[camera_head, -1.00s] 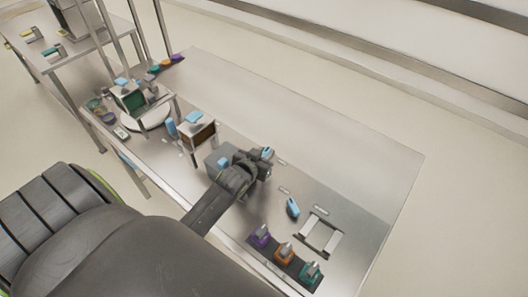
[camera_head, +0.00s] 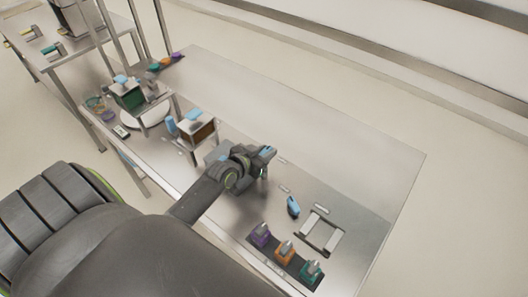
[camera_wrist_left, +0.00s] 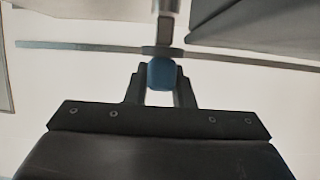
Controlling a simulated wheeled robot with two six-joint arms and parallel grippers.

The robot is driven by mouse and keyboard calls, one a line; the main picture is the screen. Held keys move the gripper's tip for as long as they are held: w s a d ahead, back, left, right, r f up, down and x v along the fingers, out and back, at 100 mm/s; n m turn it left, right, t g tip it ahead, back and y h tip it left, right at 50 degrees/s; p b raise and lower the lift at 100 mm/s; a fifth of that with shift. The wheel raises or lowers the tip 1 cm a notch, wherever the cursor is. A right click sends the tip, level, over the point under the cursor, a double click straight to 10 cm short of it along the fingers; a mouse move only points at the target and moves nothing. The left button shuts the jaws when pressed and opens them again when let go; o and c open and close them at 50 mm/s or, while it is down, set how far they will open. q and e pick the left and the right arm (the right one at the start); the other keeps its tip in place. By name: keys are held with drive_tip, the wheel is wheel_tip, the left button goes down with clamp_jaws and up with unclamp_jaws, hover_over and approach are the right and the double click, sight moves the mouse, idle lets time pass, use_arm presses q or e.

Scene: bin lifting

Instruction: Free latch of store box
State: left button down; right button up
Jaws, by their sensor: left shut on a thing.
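A brown-fronted box with a blue top piece (camera_head: 196,117) and a green-fronted box (camera_head: 132,99) stand further left on the bench. I cannot tell which box is the store box, nor where its latch stands. My right gripper is not in view.
A blue-handled tool (camera_head: 293,207) and a metal frame (camera_head: 320,232) lie right of the gripper. Purple, orange (camera_head: 285,250) and teal pieces sit in a dark rack at the near edge. The far side of the bench (camera_head: 330,135) is clear.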

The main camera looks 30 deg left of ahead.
use_arm(q)
drive_tip(key=shift+r, duration=0.1)
drive_tip(key=c, duration=1.2)
unclamp_jaws()
drive_tip(key=shift+w, duration=0.1)
drive_tip(key=shift+c, duration=0.2)
drive_tip(key=shift+s, duration=0.4)
drive_tip(key=b+v, duration=0.2)
drive_tip(key=v, duration=1.4)
drive_tip(key=shift+s+r, duration=0.2)
drive_tip(key=shift+r, duration=0.05)
